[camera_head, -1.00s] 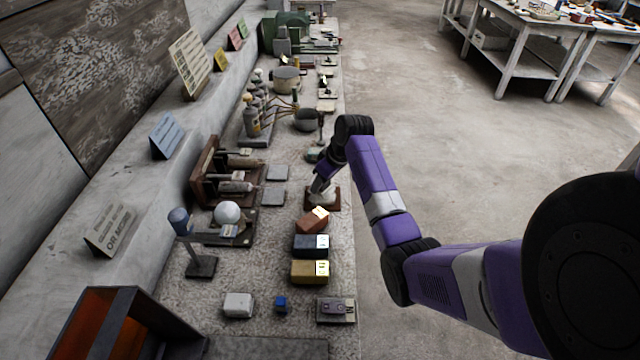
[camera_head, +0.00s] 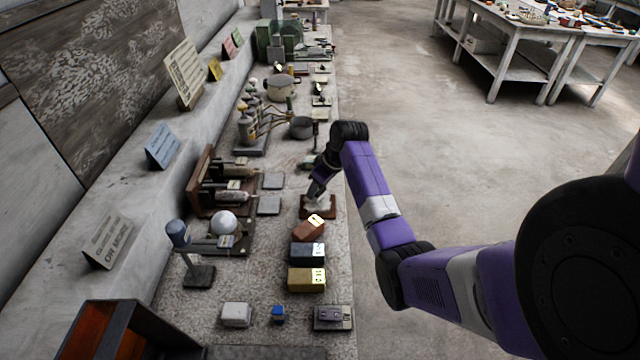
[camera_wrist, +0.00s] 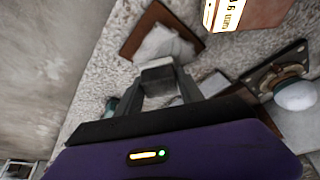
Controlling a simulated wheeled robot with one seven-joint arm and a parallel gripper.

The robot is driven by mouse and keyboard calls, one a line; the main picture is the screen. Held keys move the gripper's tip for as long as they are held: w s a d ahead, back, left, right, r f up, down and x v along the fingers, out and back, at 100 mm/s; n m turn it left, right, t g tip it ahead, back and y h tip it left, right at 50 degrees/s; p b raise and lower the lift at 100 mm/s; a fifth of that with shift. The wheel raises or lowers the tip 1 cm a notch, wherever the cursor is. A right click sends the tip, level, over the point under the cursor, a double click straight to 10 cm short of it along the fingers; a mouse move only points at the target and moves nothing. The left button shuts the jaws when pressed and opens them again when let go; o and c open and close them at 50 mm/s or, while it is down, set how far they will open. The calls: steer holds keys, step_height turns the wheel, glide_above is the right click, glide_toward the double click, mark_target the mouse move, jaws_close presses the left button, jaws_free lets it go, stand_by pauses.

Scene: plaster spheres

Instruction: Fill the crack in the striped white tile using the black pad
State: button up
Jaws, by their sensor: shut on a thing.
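A brown board (camera_head: 328,212) with a whitish piece (camera_wrist: 165,42) on it lies on the bench, just below my gripper in the head view. Stripes and a crack cannot be made out at this size. In the head view my gripper (camera_head: 316,194) hides part of the board.
Red-brown (camera_head: 308,231), dark blue (camera_head: 307,253) and yellow (camera_head: 305,280) blocks stand in a row nearer than the board. Two grey tiles (camera_head: 268,205) and a rack with a white sphere (camera_head: 223,221) lie to the left. The open floor is right.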

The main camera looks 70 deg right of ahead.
steer(key=shift+r, duration=0.15)
steer(key=shift+a+r+p, duration=0.1)
steer(key=shift+r+p, duration=0.95)
steer(key=shift+r, duration=0.2)
steer(key=shift+r, duration=1.95)
